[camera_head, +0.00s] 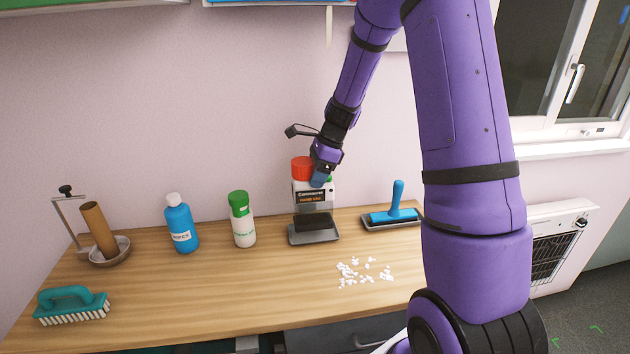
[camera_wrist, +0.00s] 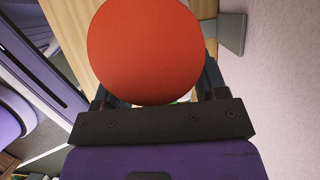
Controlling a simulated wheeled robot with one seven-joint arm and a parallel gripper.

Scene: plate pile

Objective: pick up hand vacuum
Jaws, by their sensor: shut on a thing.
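The hand vacuum (camera_head: 313,195) appears to be the upright light-grey thing with a round red top and a dark label, at the back middle of the table. Its red top fills the upper middle of the wrist view (camera_wrist: 144,50). Below its body are a black part and a flat grey base (camera_head: 313,237); I cannot tell whether they are joined to it. My gripper (camera_head: 322,177) reaches down from the upper right and is shut on its upper part, just below the red top. The fingertips are mostly hidden.
White bits (camera_head: 363,272) lie scattered in front on the wooden table (camera_head: 210,300). A green-capped bottle (camera_head: 243,222) and a blue bottle (camera_head: 181,225) stand to the left. The wall is close behind.

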